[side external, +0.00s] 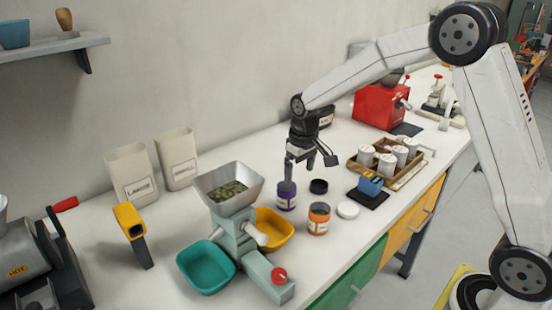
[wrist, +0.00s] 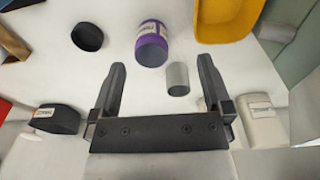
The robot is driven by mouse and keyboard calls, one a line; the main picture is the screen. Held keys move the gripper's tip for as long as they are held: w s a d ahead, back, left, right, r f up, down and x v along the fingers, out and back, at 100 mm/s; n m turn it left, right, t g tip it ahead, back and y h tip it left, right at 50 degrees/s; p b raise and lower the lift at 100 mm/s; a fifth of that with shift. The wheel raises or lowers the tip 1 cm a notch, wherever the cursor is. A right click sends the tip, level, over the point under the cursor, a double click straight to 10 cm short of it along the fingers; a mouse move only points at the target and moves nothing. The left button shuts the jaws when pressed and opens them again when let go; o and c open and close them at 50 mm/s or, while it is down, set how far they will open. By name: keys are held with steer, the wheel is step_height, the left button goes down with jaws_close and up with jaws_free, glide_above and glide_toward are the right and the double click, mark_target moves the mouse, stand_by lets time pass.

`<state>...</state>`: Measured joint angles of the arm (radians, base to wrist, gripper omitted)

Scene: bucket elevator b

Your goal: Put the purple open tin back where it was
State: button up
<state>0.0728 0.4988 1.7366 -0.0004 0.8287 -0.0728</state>
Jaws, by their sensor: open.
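The purple open tin (side external: 287,196) stands upright on the white bench, behind and left of an orange tin (side external: 319,218). In the wrist view the purple tin (wrist: 151,45) has a pale label and lies beyond my fingertips. My gripper (side external: 302,170) is over the bench, close above and behind the tin. The wrist view shows its two fingers (wrist: 162,66) spread apart with nothing gripped. A small grey cylinder (wrist: 178,79) shows near the tin, between the finger lines. I cannot see into the tin.
A black round lid (side external: 319,186) and a white lid (side external: 347,210) lie to the right. A grinder with a hopper (side external: 229,186), a yellow bowl (side external: 274,229) and a teal bowl (side external: 206,267) stand left and front. A wooden tray (side external: 411,177) of white jars is further right.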

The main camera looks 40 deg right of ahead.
steer(key=s+a+f+t, duration=0.1)
steer(key=s, duration=0.8)
steer(key=s+a+f, duration=0.1)
steer(key=s+a, duration=0.1)
steer(key=s, duration=0.8)
steer(key=shift+s+a+f+t, duration=0.25)
steer(key=shift+s+f+t, duration=0.05)
steer(key=shift+t, duration=0.1)
steer(key=shift+c, duration=0.2)
